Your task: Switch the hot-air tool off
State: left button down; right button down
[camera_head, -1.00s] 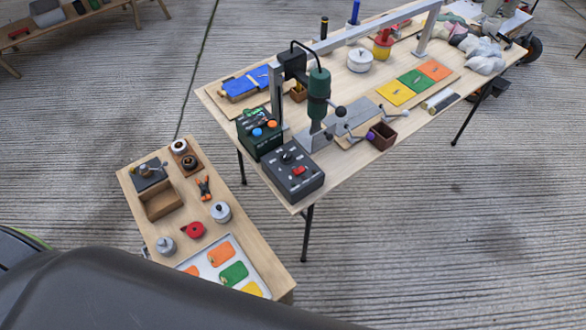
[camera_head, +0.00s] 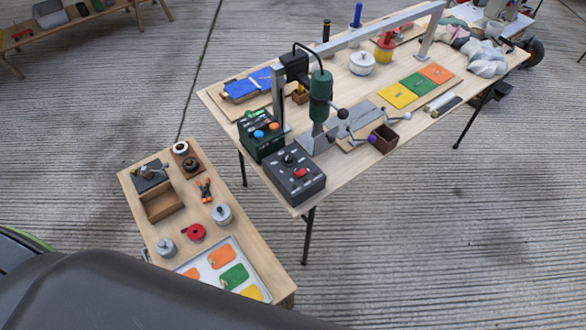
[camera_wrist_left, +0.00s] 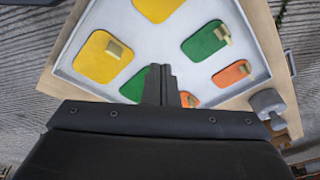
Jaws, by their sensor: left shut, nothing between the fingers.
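The hot-air tool (camera_head: 319,98), a green upright body with a black cable at its top, hangs on a metal stand at the near left end of the workbench (camera_head: 352,165). Beside its foot sits a dark control box (camera_head: 296,184) with a black knob (camera_head: 289,159) and a red switch (camera_head: 300,173). The switch's setting is too small to read. My left gripper (camera_wrist_left: 160,72) shows only in the left wrist view. It is shut and empty, in front of a white tray (camera_wrist_left: 262,62) of coloured patches. My right gripper is not in view.
A green box (camera_head: 260,140) with blue and orange knobs stands behind the control box. Concrete floor is clear right of the benches.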

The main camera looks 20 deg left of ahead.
pick_arm(q)
jog(key=w+d+r+m+t+h+b, duration=0.1)
jog(key=w+d+r+t, duration=0.1)
jog(key=w+r, duration=0.9)
jog(key=w+d+r+m+t+h, duration=0.1)
jog(key=w+d+r, duration=0.2)
jog(key=w+r, duration=0.75)
jog(key=w+d+r+m+h, duration=0.2)
jog(key=w+d+r+m, duration=0.1)
jog(key=r, duration=0.8)
jog(key=w+d+r+m+t+h+b, duration=0.1)
jog(key=w+d+r, duration=0.4)
jog(key=r, duration=0.6)
jog(key=shift+w+m+t+h+b, duration=0.3)
jog(key=shift+w+m+h, duration=0.3)
jog(key=shift+m, duration=0.4)
jog(key=shift+r, duration=0.1)
